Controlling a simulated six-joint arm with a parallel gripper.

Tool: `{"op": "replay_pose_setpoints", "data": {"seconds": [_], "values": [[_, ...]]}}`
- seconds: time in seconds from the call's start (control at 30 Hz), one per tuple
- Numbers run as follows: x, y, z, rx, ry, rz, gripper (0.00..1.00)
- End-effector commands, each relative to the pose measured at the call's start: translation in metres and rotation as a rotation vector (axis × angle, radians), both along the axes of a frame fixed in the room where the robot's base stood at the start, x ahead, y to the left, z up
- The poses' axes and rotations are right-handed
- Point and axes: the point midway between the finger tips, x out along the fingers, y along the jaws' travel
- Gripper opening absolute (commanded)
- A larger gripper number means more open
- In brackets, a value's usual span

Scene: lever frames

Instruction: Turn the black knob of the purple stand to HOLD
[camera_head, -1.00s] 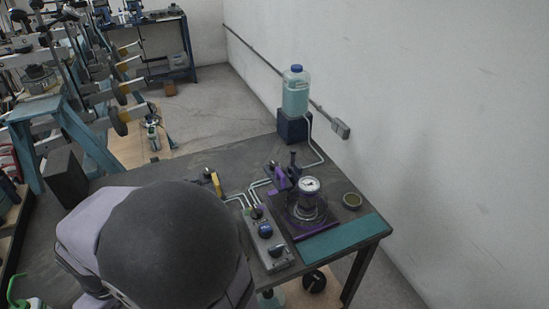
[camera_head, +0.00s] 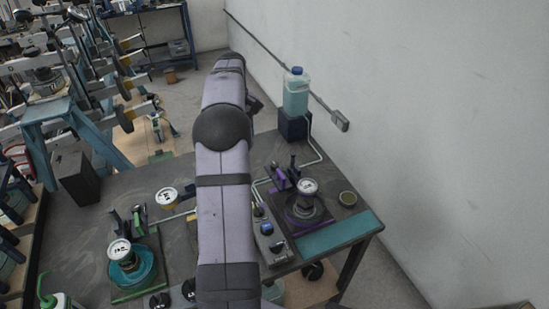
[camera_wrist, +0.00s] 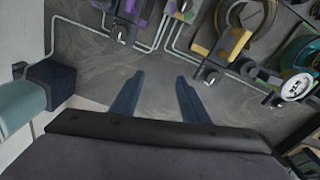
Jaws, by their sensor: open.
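The purple stand (camera_head: 283,213) is on the right part of the table in the head view, with a round white gauge on it. Small dark upright parts (camera_head: 293,172) are at its back edge; I cannot tell which is the black knob or read HOLD. In the wrist view part of the purple stand (camera_wrist: 130,12) shows at the top, cut by the frame edge. My gripper (camera_wrist: 157,88) is open and empty, its two dark fingers apart over bare table and clear of the stand. In the head view my arm hides the fingers.
A teal stand (camera_head: 127,268) with a gauge is at the left. A grey control box (camera_head: 270,243) is beside the purple stand. A bottle of blue liquid (camera_head: 296,95) stands on a dark block (camera_head: 294,125) at the back. Thin tubes cross the table. The wall is close on the right.

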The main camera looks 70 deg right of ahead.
Motion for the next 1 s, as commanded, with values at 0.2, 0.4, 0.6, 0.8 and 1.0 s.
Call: {"op": "replay_pose_setpoints", "data": {"seconds": [0.2, 0.4, 0.6, 0.8, 1.0], "values": [[-0.076, -0.046, -0.019, 0.04, 0.022, 0.042, 0.41], [-0.094, -0.054, -0.023, 0.049, 0.025, 0.061, 0.41], [-0.094, -0.054, -0.029, 0.052, 0.026, 0.061, 0.41], [-0.094, -0.053, -0.05, 0.053, 0.026, 0.061, 0.41], [-0.093, -0.053, -0.075, 0.052, 0.026, 0.061, 0.41]]}}
